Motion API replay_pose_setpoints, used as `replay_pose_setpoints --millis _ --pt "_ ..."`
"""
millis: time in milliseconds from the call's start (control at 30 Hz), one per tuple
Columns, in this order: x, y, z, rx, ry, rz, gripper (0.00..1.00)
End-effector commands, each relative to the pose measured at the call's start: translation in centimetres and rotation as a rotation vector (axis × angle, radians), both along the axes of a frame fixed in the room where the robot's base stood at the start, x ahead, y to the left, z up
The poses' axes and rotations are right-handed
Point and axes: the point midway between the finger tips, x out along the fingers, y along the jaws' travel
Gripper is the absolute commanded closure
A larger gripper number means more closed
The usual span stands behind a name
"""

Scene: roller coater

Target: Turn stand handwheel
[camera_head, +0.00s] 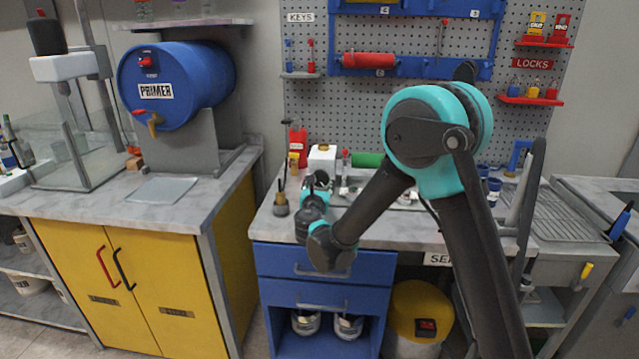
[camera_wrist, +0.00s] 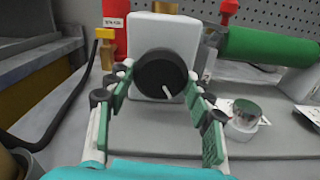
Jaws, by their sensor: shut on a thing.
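The handwheel looks to be the round black knob (camera_wrist: 162,74) with a white pointer line, on the front of a white box-shaped stand (camera_wrist: 150,27). The white stand also shows in the head view (camera_head: 322,158), where my arm hides the knob. My gripper (camera_wrist: 158,88) is shut on the knob, with one green-padded finger at its left side and one at its right. The pointer line slants down and to the right.
A green roller (camera_wrist: 265,48) lies to the right of the stand, above a small metal-topped cup (camera_wrist: 243,113). A red container (camera_wrist: 114,38) and a yellow-topped bottle (camera_wrist: 105,50) stand at the left. A black cable (camera_wrist: 60,125) runs along the left side.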

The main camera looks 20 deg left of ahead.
Motion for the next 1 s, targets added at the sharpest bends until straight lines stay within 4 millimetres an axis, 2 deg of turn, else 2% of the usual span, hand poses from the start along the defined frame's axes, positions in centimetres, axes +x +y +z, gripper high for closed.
replay_pose_setpoints --millis 600,1000 --pt "-0.04 0.14 0.05 0.436 0.105 0.000 0.77" --pt "-0.06 0.15 0.07 0.552 0.133 0.000 0.77"
